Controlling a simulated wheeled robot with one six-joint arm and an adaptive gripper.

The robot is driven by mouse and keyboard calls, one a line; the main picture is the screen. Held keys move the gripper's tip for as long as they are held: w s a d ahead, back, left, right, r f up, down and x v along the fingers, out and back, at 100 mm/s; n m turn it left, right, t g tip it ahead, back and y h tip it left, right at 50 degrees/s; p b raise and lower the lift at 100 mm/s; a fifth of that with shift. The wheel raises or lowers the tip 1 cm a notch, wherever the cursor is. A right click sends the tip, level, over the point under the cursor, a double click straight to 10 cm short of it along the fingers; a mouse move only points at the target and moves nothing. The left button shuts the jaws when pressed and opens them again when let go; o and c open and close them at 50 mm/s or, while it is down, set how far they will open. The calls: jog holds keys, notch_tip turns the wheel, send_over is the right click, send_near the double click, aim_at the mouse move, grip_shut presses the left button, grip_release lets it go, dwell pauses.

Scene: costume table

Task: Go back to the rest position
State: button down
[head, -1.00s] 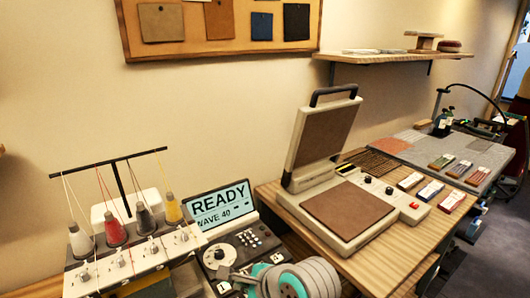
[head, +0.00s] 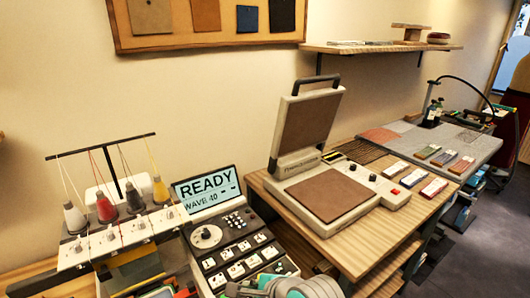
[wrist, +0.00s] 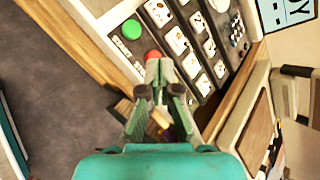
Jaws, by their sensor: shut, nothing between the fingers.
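My gripper (wrist: 158,75) shows in the wrist view with its fingers shut and nothing between them. Its tips point at the control panel (wrist: 178,62) of the sewing or embroidery machine. A red button (wrist: 152,54) shows just beyond the fingertips, partly hidden by them; I cannot tell whether they touch it. A green button (wrist: 131,29) sits to the upper left of the tips. In the head view my teal and grey arm is at the bottom edge, and my fingertips do not show there.
The machine's screen (head: 205,192) reads READY, WAVE 40. Thread cones (head: 106,208) stand at the left. An open heat press (head: 325,195) stands on a wooden table (head: 410,225) to the right. A grey mat (head: 470,140) lies farther right. Dark floor (head: 470,265) is open at the lower right.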

jog(key=s+d+f+n+t+h, duration=0.35)
jog(key=s+d+f+n, duration=0.35)
jog(key=s+d+f, duration=0.75)
jog(key=s+d+r+n+t+h, duration=0.1)
jog(key=s+d+r+n, duration=0.1)
jog(key=s, duration=0.6)
jog(key=s+d+r+n+t+h, duration=0.1)
jog(key=s+n, duration=0.3)
jog(key=s, duration=0.4)
jog(key=s+d+r+n+t+h, duration=0.1)
jog(key=s+d+r+n+t, duration=0.1)
jog(key=s, duration=0.6)
jog(key=shift+d+r+n, duration=0.85)
jog(key=shift+d+n, duration=0.15)
jog(key=shift+d, duration=0.1)
